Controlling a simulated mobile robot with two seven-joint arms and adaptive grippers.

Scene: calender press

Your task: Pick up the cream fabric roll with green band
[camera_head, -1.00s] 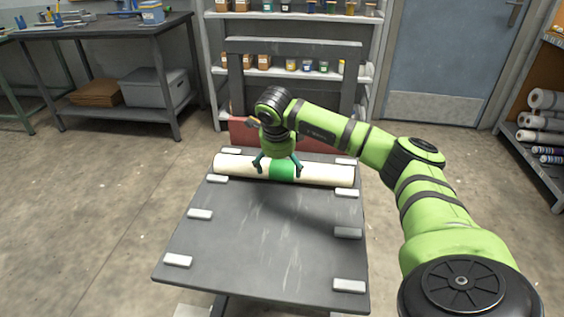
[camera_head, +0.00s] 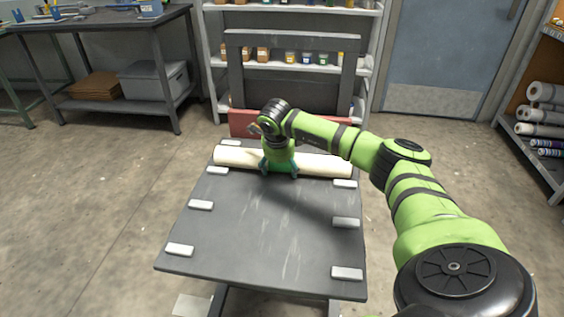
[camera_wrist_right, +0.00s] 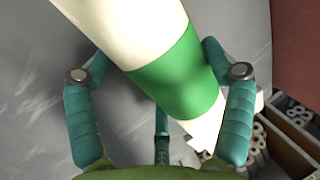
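The cream fabric roll (camera_head: 325,163) with a green band lies crosswise on the dark table (camera_head: 262,235), near its far end. My right gripper (camera_head: 280,168) is down at the green band, with fingers on both sides of the roll. In the right wrist view the green band (camera_wrist_right: 182,75) runs diagonally between the teal fingers of the right gripper (camera_wrist_right: 158,60). The fingertips are close beside the roll. Whether they press on it, and what is under the roll, is hidden. My left gripper is not in view.
Several light pads (camera_head: 347,273) line the table's side edges. A dark upright frame and red bar (camera_head: 243,123) stand behind the roll. Shelves with jars (camera_head: 318,72) are at the back. A rack of rolls (camera_head: 545,118) is at the right, a workbench (camera_head: 105,28) at the left.

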